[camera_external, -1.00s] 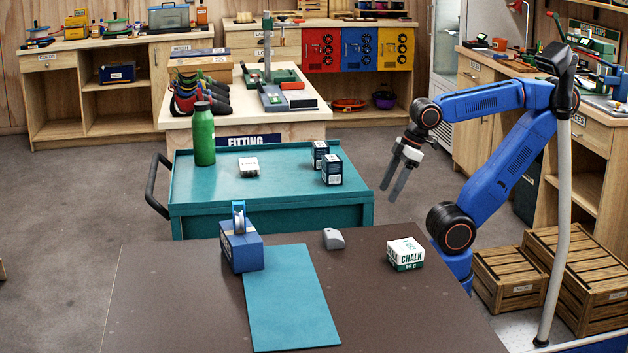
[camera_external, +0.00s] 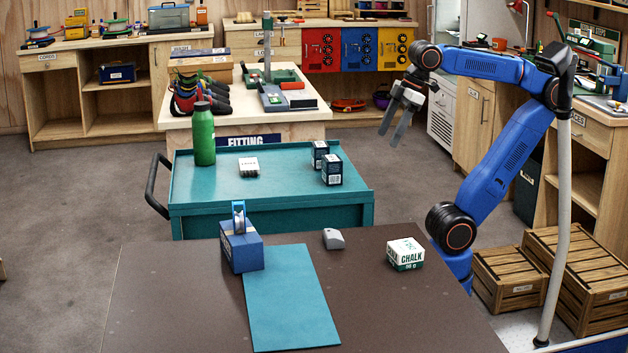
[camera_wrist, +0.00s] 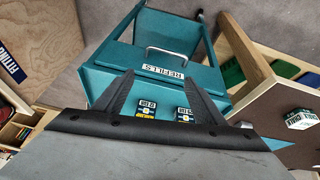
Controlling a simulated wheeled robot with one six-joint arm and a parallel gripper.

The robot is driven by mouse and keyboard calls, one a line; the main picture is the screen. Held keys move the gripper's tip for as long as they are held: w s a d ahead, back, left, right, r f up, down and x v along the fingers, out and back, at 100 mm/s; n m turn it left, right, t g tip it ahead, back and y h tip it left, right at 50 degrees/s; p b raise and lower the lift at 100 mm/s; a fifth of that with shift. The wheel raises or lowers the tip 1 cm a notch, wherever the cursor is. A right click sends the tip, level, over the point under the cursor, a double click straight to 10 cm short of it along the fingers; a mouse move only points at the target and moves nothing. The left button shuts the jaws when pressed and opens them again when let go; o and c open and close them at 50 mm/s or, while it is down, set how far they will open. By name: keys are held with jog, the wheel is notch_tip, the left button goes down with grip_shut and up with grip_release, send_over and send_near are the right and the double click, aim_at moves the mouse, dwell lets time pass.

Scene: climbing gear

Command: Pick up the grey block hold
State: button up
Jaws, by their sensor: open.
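The grey block hold (camera_external: 333,239) is a small, wedge-like grey piece. It lies on the brown table (camera_external: 190,300), right of the blue box with the pulley on top and left of the chalk box. My gripper (camera_external: 390,138) is open and empty. It hangs high above the floor, beyond the table and right of the teal cart, well away from the hold. In the wrist view, my gripper's two dark fingers (camera_wrist: 157,76) stand apart over the cart. I cannot pick out the hold for certain in that view.
A chalk box (camera_external: 405,254) stands right of the hold. The blue box (camera_external: 241,250) and a teal mat (camera_external: 290,300) are at its left. The teal cart (camera_external: 270,208) behind carries a green bottle (camera_external: 203,135) and small boxes (camera_external: 332,170). Wooden crates (camera_external: 510,279) sit at the right.

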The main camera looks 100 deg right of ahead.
jog(key=w+a+n+t+h, duration=0.1)
jog(key=w+a+n, duration=0.3)
jog(key=n, duration=0.3)
jog(key=w+a+n+t+h, duration=0.1)
jog(key=w+a+n, duration=0.4)
jog(key=a+n, duration=0.1)
jog(key=w+a+f+n+t+h, duration=0.1)
jog(key=w+a+n, duration=0.3)
jog(key=a+n, duration=0.2)
jog(key=shift+w+f+n+h, duration=0.1)
jog(key=shift+w+n+h, duration=0.15)
jog(key=shift+n, duration=0.55)
jog(key=s+a+r+n+t+y, duration=0.1)
jog(key=s+a+n+t+y, duration=0.15)
jog(key=a+n, duration=0.7)
jog(key=s+a+n+t+y, duration=0.1)
jog(key=s+a+n+t, duration=0.3)
jog(key=a, duration=1)
send_near(335, 234)
jog(key=shift+n+g, duration=0.25)
jog(key=shift+n, duration=0.1)
jog(key=x, duration=0.4)
jog(key=shift+w+d+r, duration=0.15)
jog(key=shift+w+d, duration=0.3)
jog(key=shift+a+x, duration=0.15)
jog(key=shift+x, duration=1.15)
jog(key=shift+a+x, duration=0.15)
jog(key=shift+x, duration=1.2)
jog(key=shift+s, duration=0.1)
jog(key=c, duration=1.1)
